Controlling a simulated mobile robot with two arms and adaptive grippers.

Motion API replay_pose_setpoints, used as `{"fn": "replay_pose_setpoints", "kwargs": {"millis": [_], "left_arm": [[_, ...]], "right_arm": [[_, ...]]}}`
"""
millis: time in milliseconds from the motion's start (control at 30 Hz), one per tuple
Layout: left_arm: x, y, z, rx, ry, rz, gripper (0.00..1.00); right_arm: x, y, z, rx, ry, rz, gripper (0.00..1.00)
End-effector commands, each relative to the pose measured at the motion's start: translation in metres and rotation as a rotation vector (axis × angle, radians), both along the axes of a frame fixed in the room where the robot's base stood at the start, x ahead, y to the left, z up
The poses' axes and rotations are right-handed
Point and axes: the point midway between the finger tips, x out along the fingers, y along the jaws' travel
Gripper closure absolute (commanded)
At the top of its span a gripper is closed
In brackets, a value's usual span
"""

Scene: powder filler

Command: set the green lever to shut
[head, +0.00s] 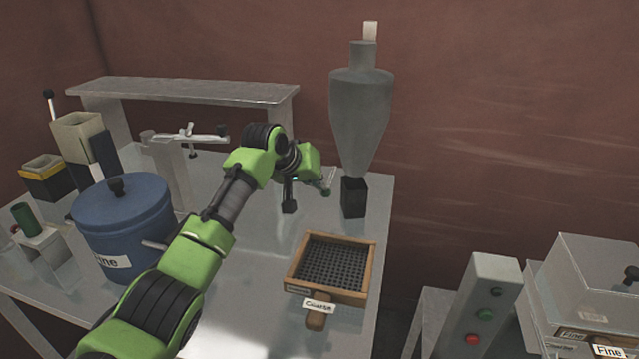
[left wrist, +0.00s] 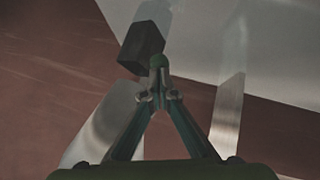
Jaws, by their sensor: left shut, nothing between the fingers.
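My left gripper (head: 325,190) is shut and empty, just left of the black block (head: 353,197) under the grey hopper (head: 361,110). In the left wrist view its fingers meet in a point (left wrist: 158,66), with the black block (left wrist: 141,46) just beyond and to the left. I cannot tell whether the fingers touch the block. A small dark green piece shows at the fingertips; I cannot tell whether it is the lever or the tips themselves. No green lever stands out clearly elsewhere on the hopper. My right gripper is not in view.
A wood-framed sieve (head: 365,270) labelled Coarse lies on the table in front of the hopper. A blue lidded pot (head: 125,225) stands to the left. A raised shelf (head: 185,90) is behind. A control box (head: 490,275) with buttons is at lower right.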

Motion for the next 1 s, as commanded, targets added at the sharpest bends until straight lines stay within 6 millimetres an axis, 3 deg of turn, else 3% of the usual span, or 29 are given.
{"fn": "replay_pose_setpoints", "kwargs": {"millis": [433, 1000], "left_arm": [[0.0, 0.0, -0.039, -0.076, -0.228, 0.002, 1.0], [0.008, -0.003, -0.064, -0.083, -0.253, 0.0, 1.0]], "right_arm": [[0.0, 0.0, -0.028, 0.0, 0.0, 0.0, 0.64], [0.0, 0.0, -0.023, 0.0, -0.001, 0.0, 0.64]]}}
